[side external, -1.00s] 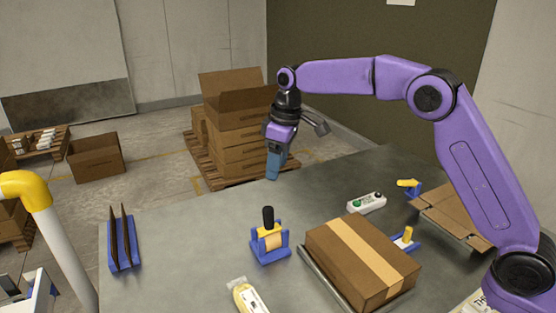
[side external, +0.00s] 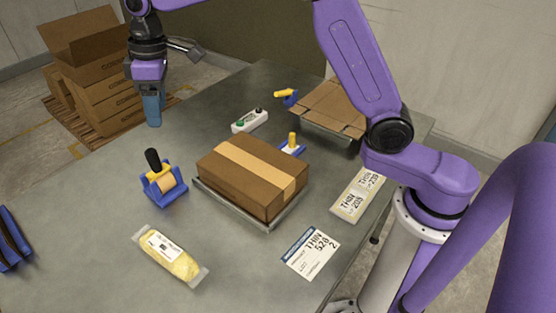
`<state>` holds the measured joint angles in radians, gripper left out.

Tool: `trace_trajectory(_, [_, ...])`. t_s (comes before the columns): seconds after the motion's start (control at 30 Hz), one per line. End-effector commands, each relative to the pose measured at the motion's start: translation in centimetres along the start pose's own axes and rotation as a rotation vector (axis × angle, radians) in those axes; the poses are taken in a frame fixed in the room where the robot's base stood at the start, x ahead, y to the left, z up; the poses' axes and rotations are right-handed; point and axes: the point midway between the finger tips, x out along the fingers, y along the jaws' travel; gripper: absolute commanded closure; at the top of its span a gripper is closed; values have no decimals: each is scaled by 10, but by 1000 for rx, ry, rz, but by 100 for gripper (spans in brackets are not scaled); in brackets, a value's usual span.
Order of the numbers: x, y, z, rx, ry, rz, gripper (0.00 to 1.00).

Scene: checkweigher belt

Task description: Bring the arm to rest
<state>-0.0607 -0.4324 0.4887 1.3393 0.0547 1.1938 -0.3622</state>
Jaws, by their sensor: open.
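My purple arm reaches over the table from the right. My gripper (side external: 152,112), with blue-grey fingers pointing down, hangs in the air at the upper left, above the table's far left edge. Nothing shows between its fingers, and it is apart from every object. The gap between the fingers is hard to see from this side. A taped brown box (side external: 250,175) sits on a grey platform (side external: 240,212) in the middle of the table.
Flat cardboard (side external: 325,103) lies at the back right. Stacked cartons (side external: 98,88) stand on a pallet behind. The left of the table has free room.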

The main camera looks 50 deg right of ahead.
Motion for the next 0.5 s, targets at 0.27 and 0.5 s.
trace_trajectory(0.27, [-11, -52, 65, -57, -25, -11, 40])
trace_trajectory(0.5, [-14, -89, 134, -107, -45, -16, 40])
